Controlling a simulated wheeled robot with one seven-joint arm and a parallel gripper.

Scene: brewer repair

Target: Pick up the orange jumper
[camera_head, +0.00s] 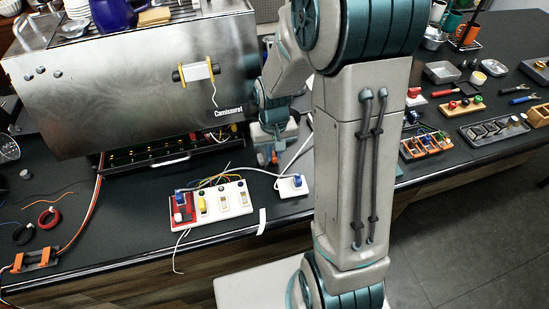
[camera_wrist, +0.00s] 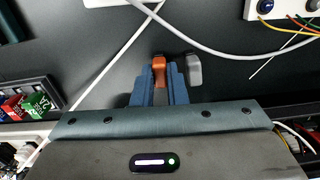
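The orange jumper (camera_wrist: 159,68) is a small upright piece between the blue fingertips of my gripper (camera_wrist: 160,82) in the wrist view. The fingers sit close against both its sides, so my gripper looks shut on it. Its lower part is hidden between the fingers. In the head view, my gripper (camera_head: 268,158) points down close to the black bench, in front of the steel brewer, with a small orange spot at its tip. I cannot tell whether the jumper touches the bench. A grey piece (camera_wrist: 194,68) stands just right of the right finger.
The steel brewer (camera_head: 130,85) with its open lower tray (camera_head: 150,163) stands behind and left. A white board with coloured switches (camera_head: 225,205) and a small white block (camera_head: 291,188) lie in front. Loose white cables (camera_wrist: 230,53) cross nearby. Tool trays (camera_head: 495,130) are far right.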

